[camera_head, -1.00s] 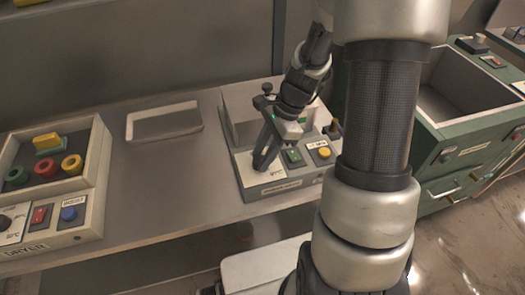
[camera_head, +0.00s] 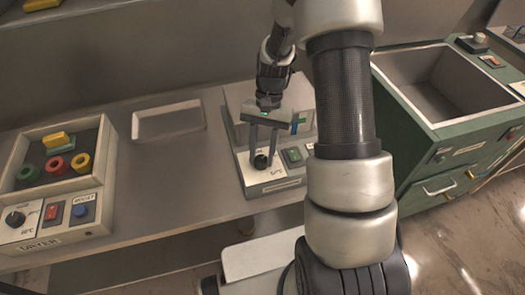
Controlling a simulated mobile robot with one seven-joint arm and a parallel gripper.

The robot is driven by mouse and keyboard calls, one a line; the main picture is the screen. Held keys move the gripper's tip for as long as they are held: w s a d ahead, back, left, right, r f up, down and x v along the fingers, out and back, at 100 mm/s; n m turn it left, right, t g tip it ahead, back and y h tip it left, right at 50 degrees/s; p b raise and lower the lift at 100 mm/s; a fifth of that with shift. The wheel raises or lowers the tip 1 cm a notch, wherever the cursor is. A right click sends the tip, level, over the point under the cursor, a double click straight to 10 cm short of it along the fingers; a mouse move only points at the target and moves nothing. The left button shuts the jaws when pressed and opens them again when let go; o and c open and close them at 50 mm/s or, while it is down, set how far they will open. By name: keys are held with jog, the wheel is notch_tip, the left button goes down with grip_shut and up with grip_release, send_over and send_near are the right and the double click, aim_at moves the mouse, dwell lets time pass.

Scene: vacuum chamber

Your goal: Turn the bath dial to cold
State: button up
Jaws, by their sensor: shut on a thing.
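The bath (camera_head: 247,183) is a pale box on the bench, with a sloped control panel at its front. Its dial (camera_head: 261,161) is a round black knob at the panel's left, with a temperature marking to its right. My gripper (camera_head: 262,160) comes down from above, one finger on each side of the dial, and is shut on it. The fingers and wide palm hide part of the dial and the bath's top; I cannot read where the dial points. A green button (camera_head: 292,155) is right of the dial.
The dryer (camera_head: 60,222) stands at the left with its own black dial (camera_head: 15,218), red switch and blue button, and coloured rings in its tray. An empty shallow tray (camera_head: 168,122) lies between. A green cabinet (camera_head: 430,150) is at the right. My arm covers the bath's right end.

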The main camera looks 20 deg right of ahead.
jog(key=n+h, duration=0.1)
jog(key=n, duration=0.2)
jog(key=n+h+p, duration=0.1)
jog(key=n, duration=0.1)
jog(key=shift+w+a+n+g, duration=0.1)
jog(key=shift+a+n+g, duration=0.1)
jog(key=shift+n+g, duration=0.2)
jog(key=n+h, duration=0.2)
jog(key=n, duration=0.3)
jog(key=shift+a, duration=0.15)
jog(key=shift+n, duration=0.3)
jog(key=shift+t, duration=0.3)
jog(key=o, duration=1)
jog(key=shift+o, duration=0.2)
jog(key=p+v, duration=0.1)
jog(key=v, duration=1.6)
jog(key=shift+a+p, duration=0.35)
jog(key=shift+p, duration=0.05)
jog(key=shift+w+r, duration=0.1)
jog(key=shift+r, duration=0.05)
